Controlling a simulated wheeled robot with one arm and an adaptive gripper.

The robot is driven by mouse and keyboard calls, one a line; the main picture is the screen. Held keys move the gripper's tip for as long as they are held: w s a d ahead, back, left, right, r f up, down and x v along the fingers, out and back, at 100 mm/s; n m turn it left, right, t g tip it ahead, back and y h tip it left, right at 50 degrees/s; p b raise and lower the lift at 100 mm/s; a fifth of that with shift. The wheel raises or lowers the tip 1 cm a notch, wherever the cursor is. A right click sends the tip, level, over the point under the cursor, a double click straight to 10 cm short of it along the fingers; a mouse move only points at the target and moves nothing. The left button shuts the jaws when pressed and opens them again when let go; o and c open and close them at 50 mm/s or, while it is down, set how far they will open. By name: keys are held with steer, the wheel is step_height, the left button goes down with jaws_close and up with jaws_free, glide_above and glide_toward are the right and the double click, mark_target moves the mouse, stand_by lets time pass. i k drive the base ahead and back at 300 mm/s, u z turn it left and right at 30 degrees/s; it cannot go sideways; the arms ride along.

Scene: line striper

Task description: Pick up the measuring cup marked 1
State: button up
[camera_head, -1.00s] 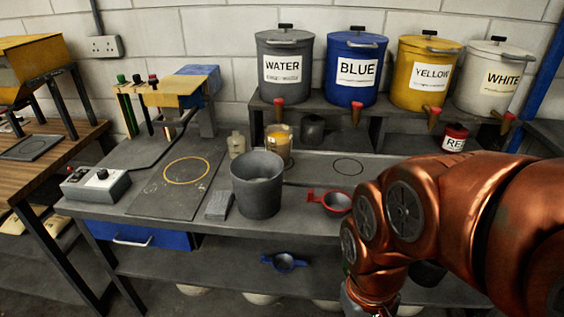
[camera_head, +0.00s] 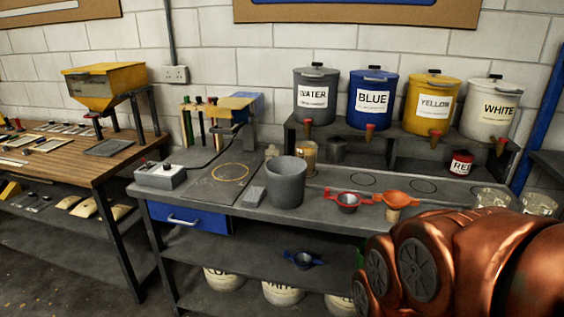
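Three measuring cups show. A red-handled cup (camera_head: 347,203) sits on the grey bench top, right of the grey bucket. An orange cup (camera_head: 396,199) is just to its right, with a pale, stubby thing under it. A blue cup (camera_head: 304,260) lies on the shelf below the bench top. No number can be read on any cup, so I cannot tell which is marked 1. My copper-coloured arm fills the lower right. My gripper is out of view, and the arm hides the right part of the lower shelf.
The grey bucket (camera_head: 286,182) stands mid-bench. Behind are the WATER (camera_head: 315,118), BLUE (camera_head: 373,123), YELLOW (camera_head: 431,125) and WHITE (camera_head: 490,128) tanks on a raised shelf with taps. A RED pot (camera_head: 461,163) and glass jars (camera_head: 490,198) are at right. A wooden table (camera_head: 112,162) stands left.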

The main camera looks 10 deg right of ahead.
mark_target(306, 159)
steer(key=u, duration=0.9)
steer(key=i, duration=1.25)
steer(key=z, duration=0.05)
